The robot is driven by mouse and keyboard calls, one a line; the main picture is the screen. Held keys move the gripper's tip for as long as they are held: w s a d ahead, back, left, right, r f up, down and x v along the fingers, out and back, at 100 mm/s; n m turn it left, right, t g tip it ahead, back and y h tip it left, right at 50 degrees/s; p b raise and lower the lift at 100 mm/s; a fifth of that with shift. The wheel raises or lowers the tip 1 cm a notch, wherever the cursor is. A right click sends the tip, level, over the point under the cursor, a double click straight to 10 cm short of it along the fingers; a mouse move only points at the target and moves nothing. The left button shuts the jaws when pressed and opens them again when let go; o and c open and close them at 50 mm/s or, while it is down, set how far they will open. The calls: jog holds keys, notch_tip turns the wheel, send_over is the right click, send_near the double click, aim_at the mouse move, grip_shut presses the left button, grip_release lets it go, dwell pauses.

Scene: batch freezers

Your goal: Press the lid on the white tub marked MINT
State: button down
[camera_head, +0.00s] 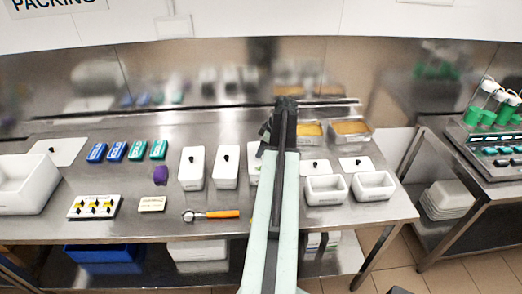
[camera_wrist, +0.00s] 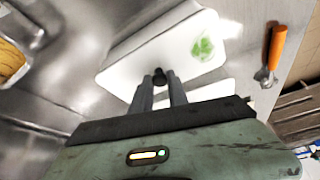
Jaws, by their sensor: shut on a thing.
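My gripper (camera_wrist: 160,82) is shut on the black knob (camera_wrist: 160,74) of a white lid (camera_wrist: 125,72) in the wrist view. A green leaf mark (camera_wrist: 203,48) shows on the white surface beside the knob. In the head view my arm reaches over the third white tub (camera_head: 254,170) in a row and hides part of it. No MINT lettering is legible. I cannot tell whether the lid is fully seated on the tub.
Two lidded white tubs (camera_head: 192,168) (camera_head: 226,167) stand left of my arm. Two open white tubs (camera_head: 325,190) (camera_head: 373,186) and loose lids (camera_head: 316,167) (camera_head: 355,163) lie right. An orange-handled tool (camera_head: 222,214) lies in front. Gold-filled pans (camera_head: 351,129) stand behind.

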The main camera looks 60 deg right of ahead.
jog(key=shift+f, duration=0.15)
dwell(0.4)
jog(key=c, duration=0.7)
grip_release()
notch_tip(320, 180, up, 7)
jog(key=p, duration=0.7)
jog(key=shift+s, duration=0.1)
grip_shut()
